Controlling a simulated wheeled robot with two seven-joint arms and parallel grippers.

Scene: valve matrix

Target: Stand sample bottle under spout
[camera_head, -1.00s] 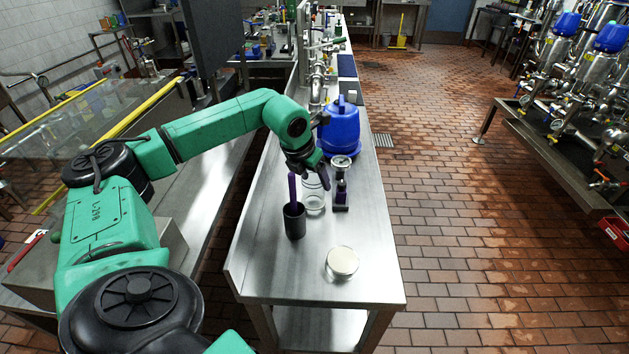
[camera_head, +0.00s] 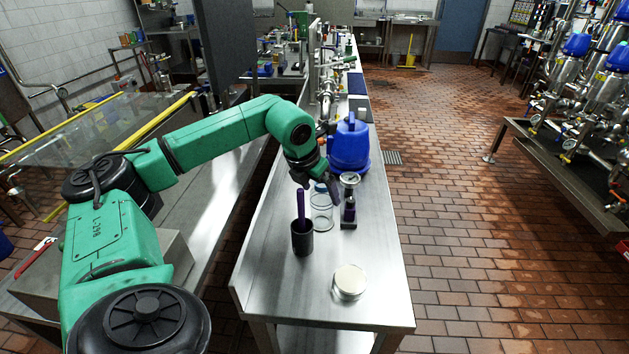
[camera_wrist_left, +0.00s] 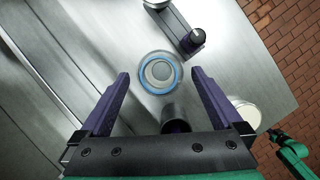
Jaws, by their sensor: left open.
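The sample bottle is a clear vessel (camera_head: 320,222) standing upright on the steel bench. In the left wrist view, its blue-ringed mouth (camera_wrist_left: 160,72) is seen from above. My left gripper (camera_head: 319,212) is open, with purple fingers. In the wrist view its fingertips (camera_wrist_left: 160,74) lie to either side of the bottle, apart from it; their height relative to it is hard to judge. Metal piping (camera_head: 326,90) runs along the bench farther back; I cannot make out the spout. A dark tip (camera_wrist_left: 275,133) on a green arm, probably my right gripper, is too small to read.
A gauge on a dark stand (camera_head: 349,205) is right of the bottle. A large blue-topped vessel (camera_head: 349,148) stands behind. A round pale-topped dish (camera_head: 349,282) is near the bench's front edge. The bench (camera_head: 375,250) is bare at right front.

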